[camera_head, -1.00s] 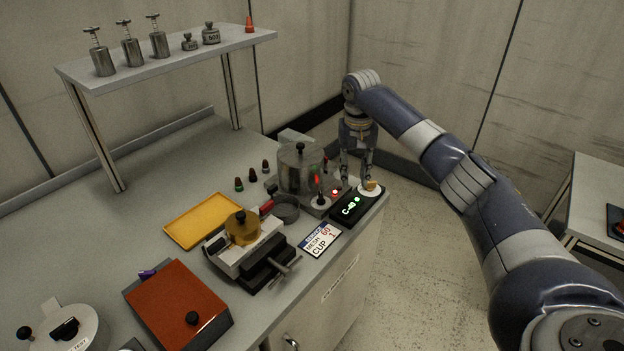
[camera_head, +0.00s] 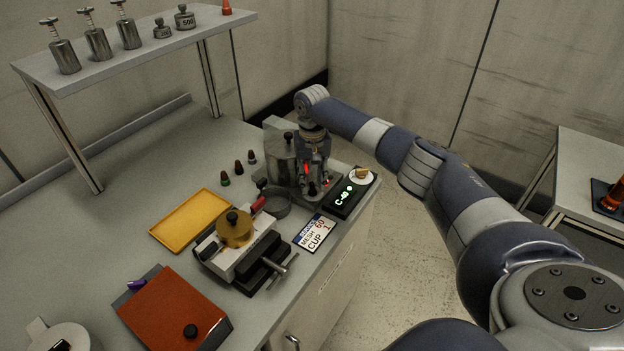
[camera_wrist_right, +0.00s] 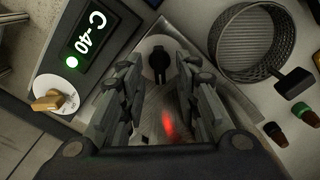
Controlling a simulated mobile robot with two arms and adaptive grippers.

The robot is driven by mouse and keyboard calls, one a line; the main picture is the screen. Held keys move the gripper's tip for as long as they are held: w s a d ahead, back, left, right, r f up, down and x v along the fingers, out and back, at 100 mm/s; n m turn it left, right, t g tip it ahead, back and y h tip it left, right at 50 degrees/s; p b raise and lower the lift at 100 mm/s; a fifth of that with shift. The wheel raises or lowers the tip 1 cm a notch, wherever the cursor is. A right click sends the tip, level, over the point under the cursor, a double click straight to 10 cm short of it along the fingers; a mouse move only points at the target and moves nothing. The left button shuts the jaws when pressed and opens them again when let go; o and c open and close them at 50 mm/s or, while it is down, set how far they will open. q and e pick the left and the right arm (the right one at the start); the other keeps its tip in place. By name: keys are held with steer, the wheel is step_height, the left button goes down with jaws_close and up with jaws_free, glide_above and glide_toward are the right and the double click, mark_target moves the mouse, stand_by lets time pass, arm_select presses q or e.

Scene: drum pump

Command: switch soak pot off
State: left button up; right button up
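The soak pot (camera_head: 277,158), a grey metal pot with a dark lid knob, stands at the back right of the bench, partly hidden behind my right gripper. A red light glows there. My right gripper (camera_head: 314,188) points down in front of the pot. In the right wrist view its two fingers (camera_wrist_right: 158,70) are apart and empty. A black lever switch (camera_wrist_right: 159,62) on a pale round plate shows in the gap between the fingertips; I cannot tell whether they touch it. The red glow (camera_wrist_right: 168,122) shows nearer the palm. My left gripper is out of view.
A black display (camera_head: 343,199) reading C-40 with a green light and a dial (camera_head: 361,176) sit right of the gripper. A mesh cup (camera_wrist_right: 258,42), small dark-topped bottles (camera_head: 238,168), a yellow tray (camera_head: 192,219) and a vise (camera_head: 240,262) are near.

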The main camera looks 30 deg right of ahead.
steer(key=shift+s+f, duration=0.1)
steer(key=shift+f, duration=0.25)
steer(key=shift+c, duration=0.8)
steer(key=c, duration=0.5)
jaws_close()
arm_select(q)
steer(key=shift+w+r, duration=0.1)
